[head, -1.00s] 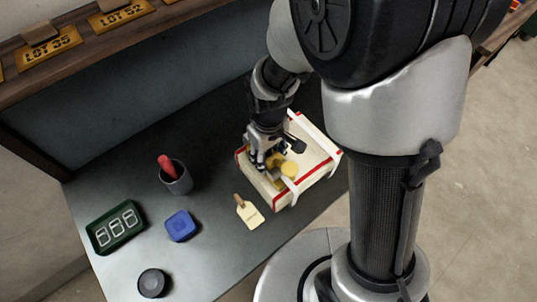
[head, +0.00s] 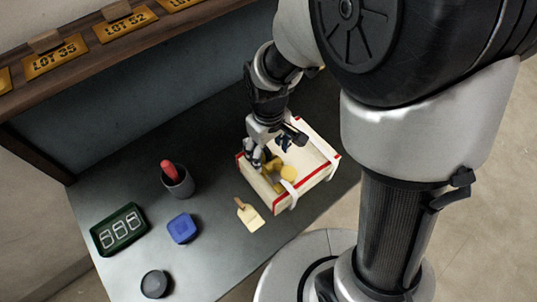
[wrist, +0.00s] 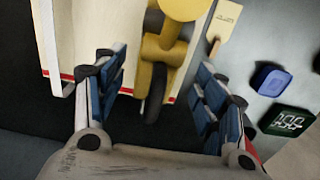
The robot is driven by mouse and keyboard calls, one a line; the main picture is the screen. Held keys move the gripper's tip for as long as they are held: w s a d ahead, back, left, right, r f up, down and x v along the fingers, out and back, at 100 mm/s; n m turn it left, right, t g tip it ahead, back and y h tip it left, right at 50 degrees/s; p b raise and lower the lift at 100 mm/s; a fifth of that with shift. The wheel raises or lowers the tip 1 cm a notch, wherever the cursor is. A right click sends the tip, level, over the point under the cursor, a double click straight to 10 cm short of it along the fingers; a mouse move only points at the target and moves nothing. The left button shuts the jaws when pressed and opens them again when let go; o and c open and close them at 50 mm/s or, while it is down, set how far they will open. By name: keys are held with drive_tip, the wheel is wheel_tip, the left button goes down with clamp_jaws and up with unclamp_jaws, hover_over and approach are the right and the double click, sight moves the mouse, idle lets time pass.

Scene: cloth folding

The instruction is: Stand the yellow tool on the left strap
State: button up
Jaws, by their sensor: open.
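The yellow tool (head: 288,172) is on the near left part of a cream box-like bundle with red edges (head: 318,178). Its round yellow head and a dark wheel-like part show in the wrist view (wrist: 161,52). The left strap (head: 289,192), a white band, shows at the bundle's near edge, close to the tool. I cannot tell whether the tool rests on it. My gripper (head: 260,163) is open beside the tool; in the wrist view its blue-padded fingers (wrist: 158,95) stand apart on either side of it, with gaps.
A second white strap (head: 322,146) crosses the bundle farther right. A cream tag (head: 250,216), a blue block (head: 182,228), a cup with a red item (head: 178,183), a green display (head: 120,230) and a dark round piece (head: 155,284) stand on the grey table.

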wheel_tip(320, 180, up, 8)
drive_tip(key=shift+d+f+p, duration=0.1)
drive_tip(key=shift+f+p, duration=0.15)
drive_tip(key=shift+p, duration=0.7)
drive_tip(key=s+d+r+m+t, duration=0.4)
drive_tip(key=s+d+r+m, duration=0.2)
drive_tip(key=s+d+r, duration=0.4)
drive_tip(key=s+r, duration=0.3)
drive_tip(key=r, duration=0.1)
drive_tip(key=shift+s+d+m+t, duration=0.3)
drive_tip(key=shift+d+m, duration=0.05)
drive_tip(key=shift+m, duration=0.05)
drive_tip(key=shift+c, duration=0.2)
